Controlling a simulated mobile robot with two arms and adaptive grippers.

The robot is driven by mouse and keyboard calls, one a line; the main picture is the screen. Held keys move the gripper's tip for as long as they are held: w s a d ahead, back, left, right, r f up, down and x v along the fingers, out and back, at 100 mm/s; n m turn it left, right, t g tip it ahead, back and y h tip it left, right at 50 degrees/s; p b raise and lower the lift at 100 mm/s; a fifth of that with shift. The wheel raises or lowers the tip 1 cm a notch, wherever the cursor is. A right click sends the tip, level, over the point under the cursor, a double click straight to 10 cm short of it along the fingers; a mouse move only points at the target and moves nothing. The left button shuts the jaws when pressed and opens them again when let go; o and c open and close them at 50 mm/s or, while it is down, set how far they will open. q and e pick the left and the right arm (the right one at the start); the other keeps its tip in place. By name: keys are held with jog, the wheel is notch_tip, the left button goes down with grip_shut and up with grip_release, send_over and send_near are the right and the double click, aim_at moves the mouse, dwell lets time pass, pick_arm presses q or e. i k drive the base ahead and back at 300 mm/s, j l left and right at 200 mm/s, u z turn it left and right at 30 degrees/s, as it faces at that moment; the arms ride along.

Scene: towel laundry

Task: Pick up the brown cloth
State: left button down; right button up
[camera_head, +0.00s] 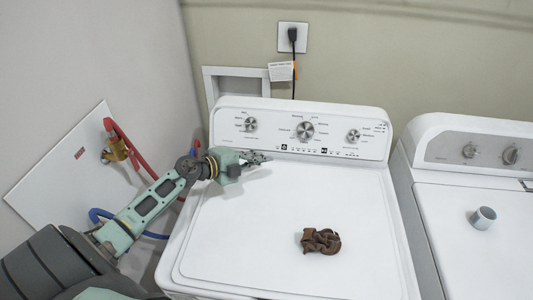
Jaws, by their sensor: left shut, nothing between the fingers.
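The brown cloth (320,240) lies crumpled in a small heap on the white lid of the washer (240,245), right of the lid's middle and toward its front. My left gripper (262,157) is over the back left of the same lid, near the control panel. It is shut and empty, apart from the cloth, behind it and to its left. My right gripper is not in view.
A second white machine (430,215) stands at the right with a small grey-white cup-like piece (483,217) on top. The washer's control panel (300,130) rises at the back. Red and blue hoses (125,140) run along the left wall. The lid around the cloth is clear.

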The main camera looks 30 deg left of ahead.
aim_at(325, 239)
jog(key=k+l, duration=1.25)
